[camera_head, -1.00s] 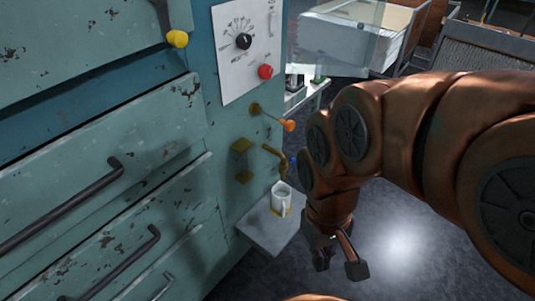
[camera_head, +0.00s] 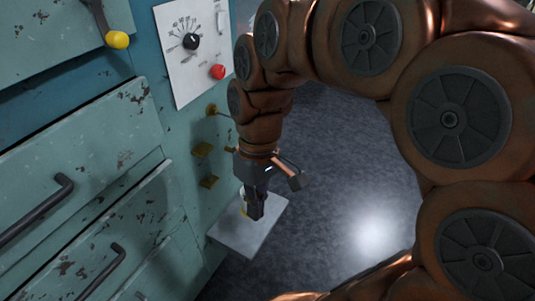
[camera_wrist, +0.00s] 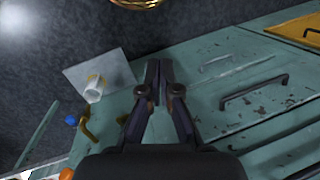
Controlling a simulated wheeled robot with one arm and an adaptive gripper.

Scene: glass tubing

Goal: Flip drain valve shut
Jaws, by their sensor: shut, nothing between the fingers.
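A brass spout (camera_wrist: 88,126) with a blue knob (camera_wrist: 71,121) beside it shows in the wrist view, above the mug's tray. In the head view only a bit of the spout (camera_head: 230,149) shows; my arm hides the blue knob. I cannot tell for certain that this is the drain valve. An orange knob (camera_wrist: 66,173) sits at the wrist view's bottom edge. My gripper (camera_head: 255,207) is shut and empty, pointing down in front of the panel over the tray. In the wrist view its fingertips (camera_wrist: 159,68) are together, right of the spout and apart from it.
A white mug (camera_wrist: 95,90) stands on a grey tray (camera_head: 252,236). Brass brackets (camera_head: 203,150) stick out of the panel. A red button (camera_head: 218,72) and dial (camera_head: 191,41) are above. Drawers with dark handles (camera_head: 38,210) lie left. Floor at right is open.

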